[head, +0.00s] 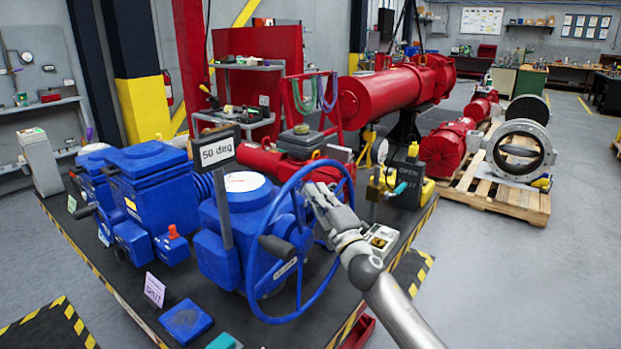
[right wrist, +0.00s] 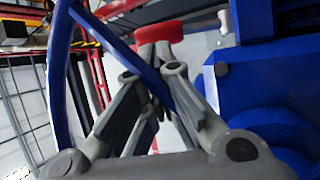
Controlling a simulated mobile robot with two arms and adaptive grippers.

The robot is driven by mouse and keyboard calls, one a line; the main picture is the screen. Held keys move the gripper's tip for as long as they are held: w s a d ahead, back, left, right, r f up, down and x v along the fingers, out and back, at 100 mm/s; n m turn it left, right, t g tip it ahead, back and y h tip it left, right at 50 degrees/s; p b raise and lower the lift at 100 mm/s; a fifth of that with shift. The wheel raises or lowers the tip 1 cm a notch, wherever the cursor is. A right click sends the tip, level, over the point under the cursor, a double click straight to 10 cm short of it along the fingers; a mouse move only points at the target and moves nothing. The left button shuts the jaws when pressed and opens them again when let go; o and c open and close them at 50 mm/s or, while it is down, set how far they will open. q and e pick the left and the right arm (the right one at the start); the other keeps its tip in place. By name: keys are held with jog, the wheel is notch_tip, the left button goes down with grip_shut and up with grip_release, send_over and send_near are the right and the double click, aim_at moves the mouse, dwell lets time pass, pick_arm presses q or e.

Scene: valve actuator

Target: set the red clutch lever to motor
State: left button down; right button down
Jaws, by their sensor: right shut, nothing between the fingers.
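The blue valve actuator (head: 232,260) with its large blue handwheel (head: 341,262) stands on the dark platform. My right gripper (head: 316,192) is at the upper right of the wheel rim. In the right wrist view its fingers (right wrist: 158,66) are shut and empty, close to a blue bar (right wrist: 112,38) that looks like part of the wheel. A red rounded piece (right wrist: 160,32) shows just beyond the fingertips; I cannot tell if it is the clutch lever or if they touch. The lever is not clearly seen in the head view. My left gripper is not in view.
A "50 deg" sign (head: 218,152) on a post stands before the actuator. Another blue actuator (head: 150,190) with a small red knob (head: 173,232) is at left. A red cylinder (head: 385,95) lies behind. Grey floor at right (head: 540,270) is clear.

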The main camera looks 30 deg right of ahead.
jog(key=shift+p+x, duration=0.4)
jog(key=shift+x, duration=1.7)
jog(key=shift+a, duration=0.1)
